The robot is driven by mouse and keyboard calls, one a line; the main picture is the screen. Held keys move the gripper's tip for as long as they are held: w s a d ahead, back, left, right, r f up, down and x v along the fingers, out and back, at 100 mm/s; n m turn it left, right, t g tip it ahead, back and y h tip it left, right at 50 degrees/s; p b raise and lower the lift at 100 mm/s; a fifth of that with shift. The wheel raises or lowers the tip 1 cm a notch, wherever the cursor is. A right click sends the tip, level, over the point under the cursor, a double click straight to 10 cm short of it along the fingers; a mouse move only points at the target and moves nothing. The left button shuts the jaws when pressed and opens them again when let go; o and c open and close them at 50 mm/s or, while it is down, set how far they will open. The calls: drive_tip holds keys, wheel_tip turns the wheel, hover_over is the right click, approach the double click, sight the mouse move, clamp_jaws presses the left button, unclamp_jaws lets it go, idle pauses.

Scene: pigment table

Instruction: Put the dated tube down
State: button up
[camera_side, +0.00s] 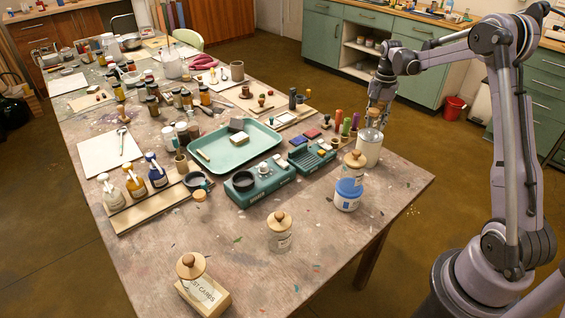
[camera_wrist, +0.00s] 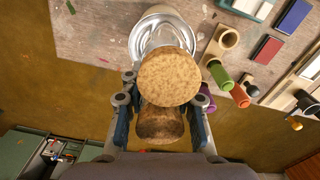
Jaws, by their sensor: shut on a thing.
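My gripper (camera_side: 378,101) is at the table's right edge, pointing down over a pale corked container (camera_side: 369,149). In the wrist view, the fingers of my gripper (camera_wrist: 162,112) stand on both sides of brown cork-like parts. A round cork top (camera_wrist: 168,75) is in front, with a darker cork piece (camera_wrist: 160,125) between the fingers. Clear glass (camera_wrist: 160,20) with a bright rim shows beyond the cork. My gripper is shut on this corked container. I read no date on it. The cork and fingers hide much of its body, and I cannot tell whether its base touches the table.
A jar with a blue band (camera_side: 349,187) stands close in front. Coloured rolls, including a green one (camera_side: 346,127), stand just left. A teal tray (camera_side: 234,163) and a teal device (camera_side: 259,180) lie further left. The table's right edge is close; bare tabletop (camera_side: 390,185) lies in front.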

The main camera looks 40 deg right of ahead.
drive_tip(key=shift+f, duration=0.15)
drive_tip(key=o, duration=1)
